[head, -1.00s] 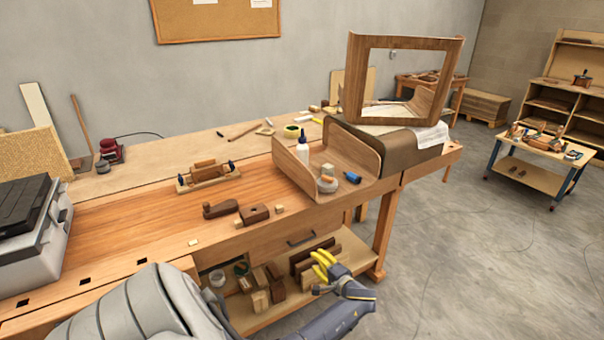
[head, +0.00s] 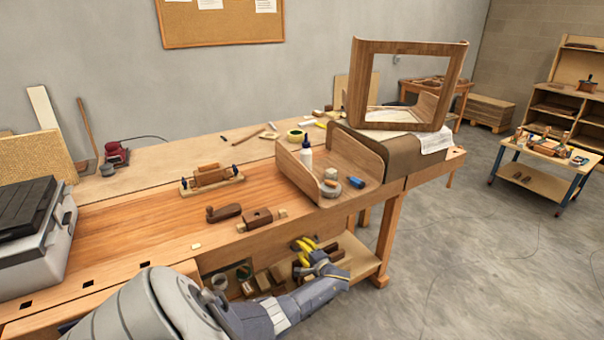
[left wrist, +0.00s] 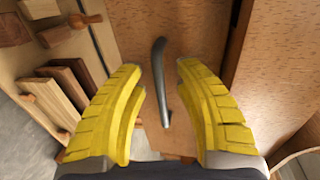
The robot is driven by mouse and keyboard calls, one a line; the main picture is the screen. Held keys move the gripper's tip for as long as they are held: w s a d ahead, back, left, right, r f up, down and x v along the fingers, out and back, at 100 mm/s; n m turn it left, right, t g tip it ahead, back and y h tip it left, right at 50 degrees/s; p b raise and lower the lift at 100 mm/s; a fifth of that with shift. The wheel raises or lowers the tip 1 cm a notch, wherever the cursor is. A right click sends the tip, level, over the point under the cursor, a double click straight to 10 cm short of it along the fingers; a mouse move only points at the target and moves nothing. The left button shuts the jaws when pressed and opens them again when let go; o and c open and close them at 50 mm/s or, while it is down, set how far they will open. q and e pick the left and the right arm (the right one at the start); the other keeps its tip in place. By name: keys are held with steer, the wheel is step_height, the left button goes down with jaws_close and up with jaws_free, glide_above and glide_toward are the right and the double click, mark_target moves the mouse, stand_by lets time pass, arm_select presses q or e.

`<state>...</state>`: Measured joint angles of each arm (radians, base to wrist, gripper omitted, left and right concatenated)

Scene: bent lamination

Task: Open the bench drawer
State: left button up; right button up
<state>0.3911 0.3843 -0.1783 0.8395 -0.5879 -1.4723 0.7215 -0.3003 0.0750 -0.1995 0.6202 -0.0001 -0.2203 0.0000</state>
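The bench drawer's front (left wrist: 190,25) is a plain reddish-wood panel below the benchtop. Its dark bar handle (left wrist: 160,85) shows in the left wrist view, lying between the two yellow fingers with a gap on both sides. My left gripper (head: 304,246) is open at the drawer front in the head view, where it hides the handle. I see no clear sign of the drawer standing out from the bench. My right gripper is in neither view.
The workbench (head: 130,240) carries a bent wooden tray (head: 345,155) with a glue bottle (head: 306,160), above the drawer. A lower shelf (head: 362,262) holds wood blocks below my gripper. The floor (head: 480,270) to the right is clear.

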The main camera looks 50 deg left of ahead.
arm_select(q)
steer(key=shift+a, duration=0.15)
jaws_close()
stand_by(0.5)
